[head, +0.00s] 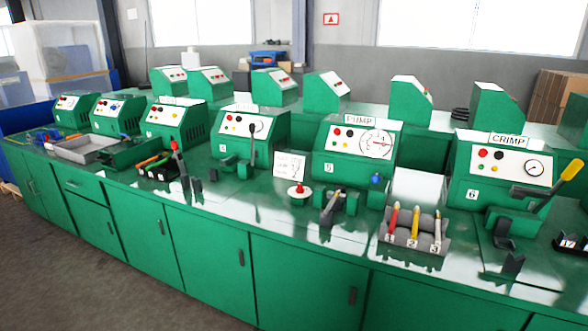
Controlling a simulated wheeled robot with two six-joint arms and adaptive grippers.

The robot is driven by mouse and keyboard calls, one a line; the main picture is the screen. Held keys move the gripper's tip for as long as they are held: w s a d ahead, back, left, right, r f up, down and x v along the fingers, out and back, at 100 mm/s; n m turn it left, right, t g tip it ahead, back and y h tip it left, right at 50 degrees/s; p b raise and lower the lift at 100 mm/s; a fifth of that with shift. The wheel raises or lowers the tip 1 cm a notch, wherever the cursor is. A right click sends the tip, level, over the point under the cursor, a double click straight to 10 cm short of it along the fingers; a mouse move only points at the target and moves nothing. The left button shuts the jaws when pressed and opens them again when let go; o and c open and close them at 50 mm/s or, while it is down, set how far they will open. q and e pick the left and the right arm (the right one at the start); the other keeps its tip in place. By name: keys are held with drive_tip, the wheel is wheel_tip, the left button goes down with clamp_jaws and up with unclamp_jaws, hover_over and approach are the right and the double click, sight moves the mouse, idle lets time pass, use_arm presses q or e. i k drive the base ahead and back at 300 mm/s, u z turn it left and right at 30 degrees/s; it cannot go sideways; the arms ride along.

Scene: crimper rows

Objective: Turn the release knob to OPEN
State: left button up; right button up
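No part is clearly marked as the release knob at this size. A red knob on a white disc (298,190) sits on the green bench in front of the machine labelled PUMP (355,152). A small blue knob (376,179) stands on a green block to its right, at the front of the same machine. A white card (289,165) with small print stands behind the red knob; its text cannot be read, and I cannot make out an OPEN mark. Neither of my grippers is in view.
A machine labelled CRIMP (508,166) with a yellow-handled lever (553,185) is at the right. A grey rack (415,235) holds red, yellow and white handled tools. A lever (331,207) stands between the knobs. More green machines and a grey tray (85,148) are left.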

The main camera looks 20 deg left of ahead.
sight(300, 189)
drive_tip(key=z, duration=0.1)
drive_tip(key=i, duration=1.55)
drive_tip(key=z, duration=0.2)
